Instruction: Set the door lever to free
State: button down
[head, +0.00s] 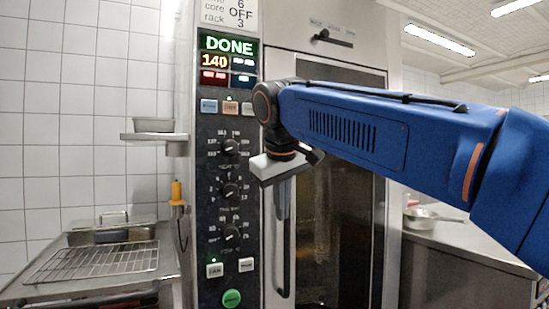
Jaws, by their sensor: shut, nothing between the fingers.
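The door lever (334,39) is a small black lever on the steel panel above the oven door. It lies nearly level, its thin end pointing right and slightly down from its pivot. Small labels sit above it, too small to read. My gripper (284,212) points down in front of the door's left edge, well below and left of the lever. Its fingers are shut and empty. They overlap the long vertical door handle (281,270) in the picture; I cannot tell whether they touch it.
The oven door (338,225) looks closed. The control panel (217,270) with knobs and a lit "DONE" display stands left of it. A wire rack (95,262) lies on the left counter; a pan (425,217) is on the right counter. My arm crosses the door's upper part.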

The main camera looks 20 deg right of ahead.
jog(key=w+a+r+h, duration=0.1)
jog(key=w+r, duration=0.2)
jog(key=r, duration=0.4)
jog(key=w+a+r+m, duration=0.1)
jog(key=w+r, duration=0.2)
jog(key=r, duration=0.3)
jog(key=w+a+r+h, duration=0.1)
jog(key=w+r, duration=0.2)
jog(key=r, duration=0.4)
jog(key=w+d+f, duration=0.5)
jog(key=d+f, duration=0.2)
jog(key=f, duration=0.1)
jog(key=shift+d+f, duration=0.2)
jog(key=shift+d+f+h, duration=0.15)
jog(key=shift+d+h, duration=0.05)
jog(key=shift+h, duration=0.1)
jog(key=d+n+t+h, duration=0.4)
jog(key=d+h, duration=0.3)
jog(key=h, duration=0.4)
jog(key=shift+r+n, duration=0.3)
jog(key=shift+n, duration=0.1)
jog(key=shift+w, duration=0.15)
dwell(0.6)
